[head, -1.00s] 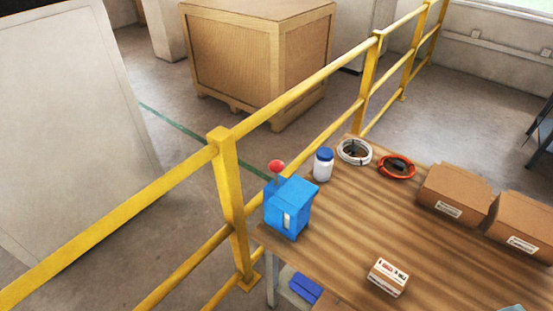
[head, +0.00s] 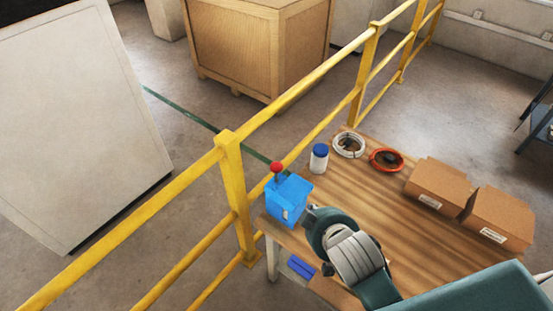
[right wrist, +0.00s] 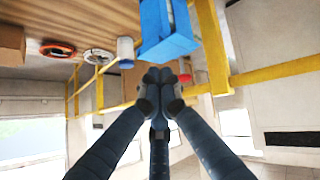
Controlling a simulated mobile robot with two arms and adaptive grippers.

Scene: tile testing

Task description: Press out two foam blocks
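A blue machine (head: 289,203) with a red ball-topped lever (head: 277,168) stands at the left corner of the wooden table. It also shows in the right wrist view (right wrist: 166,35), upside down, with the red ball (right wrist: 185,78) just past my fingertips. My right gripper (head: 311,213) is at the machine's right side in the head view, partly hidden by my own wrist. In the right wrist view its fingers (right wrist: 161,76) are drawn together, with nothing visible between them. A blue item (head: 301,266) lies low beside the table's front edge; I cannot tell if it is foam. My left gripper is out of view.
On the table (head: 335,205) are a white bottle with a blue cap (head: 319,160), a white cable coil (head: 348,145), an orange coil (head: 386,160) and two cardboard boxes (head: 438,188). A yellow railing (head: 236,190) runs close behind the machine.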

